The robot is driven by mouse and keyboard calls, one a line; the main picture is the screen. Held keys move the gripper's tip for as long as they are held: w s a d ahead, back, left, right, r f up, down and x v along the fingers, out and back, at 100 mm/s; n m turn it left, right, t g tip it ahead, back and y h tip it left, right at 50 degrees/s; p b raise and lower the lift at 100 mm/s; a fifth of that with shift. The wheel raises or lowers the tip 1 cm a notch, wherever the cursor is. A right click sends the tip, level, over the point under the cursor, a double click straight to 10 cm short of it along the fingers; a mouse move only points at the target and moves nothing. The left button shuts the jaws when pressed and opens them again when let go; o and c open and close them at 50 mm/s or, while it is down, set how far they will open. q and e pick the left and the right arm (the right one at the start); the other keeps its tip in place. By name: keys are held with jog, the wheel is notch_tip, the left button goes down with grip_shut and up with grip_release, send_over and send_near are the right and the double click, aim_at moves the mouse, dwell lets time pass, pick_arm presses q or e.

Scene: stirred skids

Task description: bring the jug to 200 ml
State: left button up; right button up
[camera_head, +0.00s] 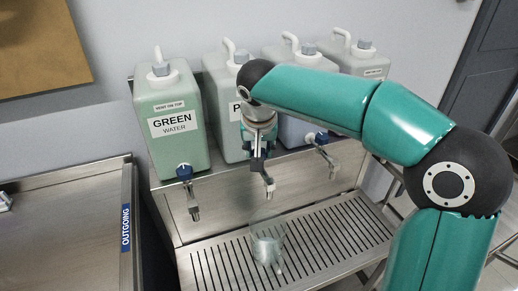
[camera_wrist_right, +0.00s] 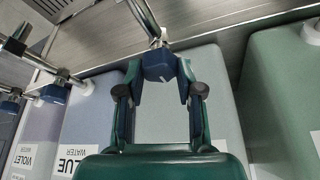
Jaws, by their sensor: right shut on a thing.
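The clear jug (camera_head: 267,247) stands on the slotted drip grate below the spout of the second dispenser from the left. Its scale and fill level are too small to read. My right gripper (camera_head: 257,160) is at that dispenser's tap. In the right wrist view my right gripper (camera_wrist_right: 157,88) is shut on the blue tap handle (camera_wrist_right: 158,65), with a finger on each side. The metal spout (camera_head: 269,186) points down over the jug. The second dispenser (camera_head: 222,110) has a label starting with P, mostly hidden by my arm. My left gripper is not in view.
The green water dispenser (camera_head: 171,97) with its tap (camera_head: 187,180) stands at the left. More dispensers (camera_head: 363,62) stand to the right; the wrist view shows blue (camera_wrist_right: 90,110) and violet (camera_wrist_right: 40,125) ones.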

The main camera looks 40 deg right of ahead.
jog(key=o, duration=1.2)
jog(key=shift+c, duration=0.2)
jog(key=shift+r, duration=0.1)
jog(key=v, duration=1.1)
jog(key=shift+s+r, duration=0.2)
jog(key=shift+r, duration=0.15)
jog(key=shift+a, duration=0.1)
